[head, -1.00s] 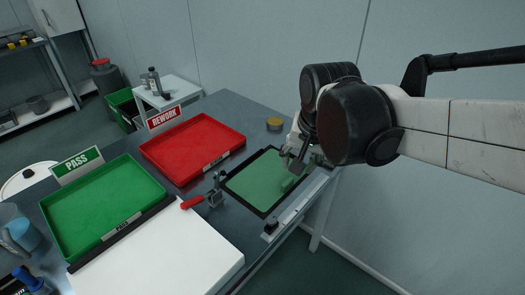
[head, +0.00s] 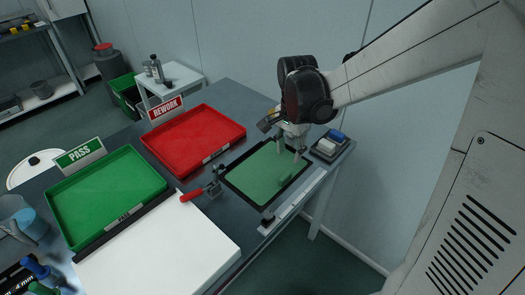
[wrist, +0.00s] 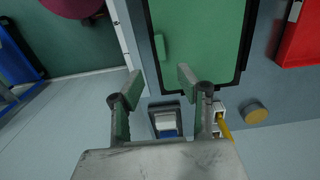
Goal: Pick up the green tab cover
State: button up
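The green tab cover (head: 285,180) is a small raised green strip on the flat green panel (head: 250,176), near its right edge. It also shows in the wrist view (wrist: 160,47), just beyond my fingers. The panel lies in a black frame on the grey bench. My gripper (head: 289,153) is open above the panel's far right corner. In the wrist view my gripper (wrist: 157,81) has its two fingers spread wide with nothing between them. The cover is ahead of the fingertips and apart from them.
A red tray (head: 194,138) and a green tray (head: 106,198) stand to the left. A red-handled clamp (head: 204,190) sits at the panel's left edge. A dark holder with white and blue blocks (head: 329,144) is right of my gripper. A white board (head: 155,252) lies in front.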

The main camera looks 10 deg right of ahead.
send_over(285, 175)
jog(key=f, duration=0.5)
jog(key=shift+d+f+b, duration=0.2)
jog(key=shift+d+b, duration=0.05)
jog(key=shift+b, duration=0.05)
jog(key=shift+s+a+f+b, duration=0.1)
jog(key=shift+f+b, duration=0.05)
jog(key=shift+f, duration=1.25)
jog(key=shift+a+f+b, duration=0.1)
jog(key=shift+f+b, duration=0.05)
jog(key=shift+f, duration=1.25)
grip_shut()
